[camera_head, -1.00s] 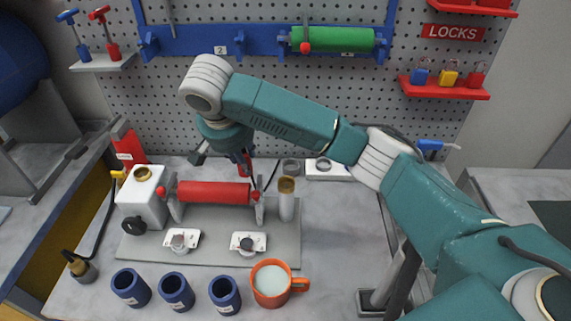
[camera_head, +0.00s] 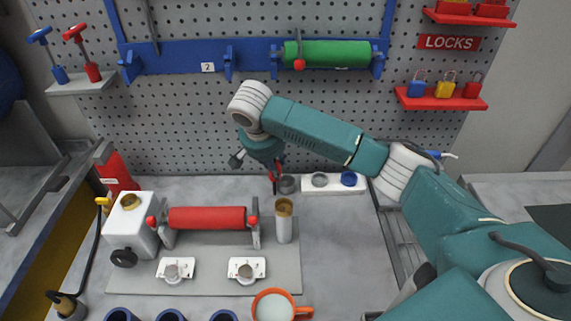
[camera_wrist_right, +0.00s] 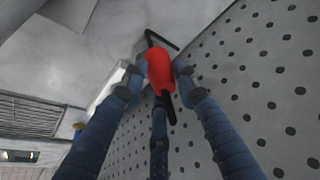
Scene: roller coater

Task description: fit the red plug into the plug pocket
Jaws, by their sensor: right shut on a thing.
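My right gripper (camera_head: 273,174) is shut on a red plug (camera_wrist_right: 159,68), which sits between its two fingertips in the right wrist view. Dark thin rods show above and below the plug there. I cannot tell which opening is the plug pocket, or whether the red plug touches anything. My left gripper is not in view.
A red roller (camera_head: 207,218) on a grey baseplate (camera_head: 210,265) and an upright brass-topped cylinder (camera_head: 284,222) stand in front of the gripper. The pegboard (camera_head: 190,125) rises close behind. An orange mug (camera_head: 273,305) is at the front. Table right of the baseplate is clear.

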